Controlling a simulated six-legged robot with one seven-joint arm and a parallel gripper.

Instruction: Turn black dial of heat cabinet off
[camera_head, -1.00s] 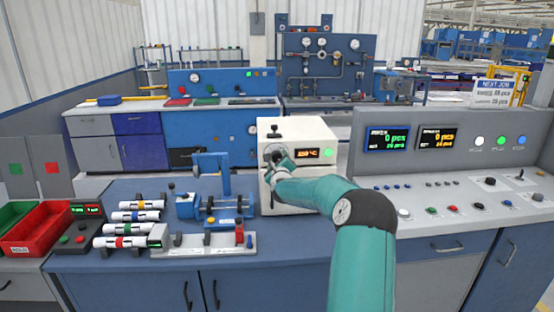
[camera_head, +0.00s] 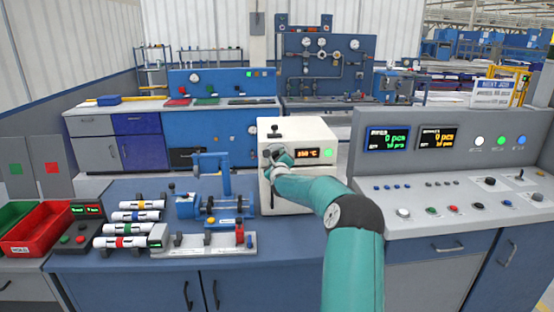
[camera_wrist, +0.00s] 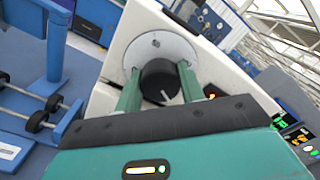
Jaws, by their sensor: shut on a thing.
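The white heat cabinet (camera_head: 299,131) stands on the blue bench, with a lit orange display (camera_head: 307,154) and a green lamp (camera_head: 328,153) on its front. In the wrist view its black dial (camera_wrist: 160,80) sits on a round grey plate (camera_wrist: 165,50) and carries a white mark. My gripper (camera_wrist: 160,82) has its two green fingers on either side of the dial, shut on it. In the head view my gripper (camera_head: 270,158) is at the cabinet's front left and hides most of the dial.
A blue fixture (camera_head: 212,202) and several white pipes (camera_head: 130,228) with coloured bands lie left of the cabinet. A red bin (camera_head: 35,230) is at far left. A grey control console (camera_head: 450,150) stands close on the right.

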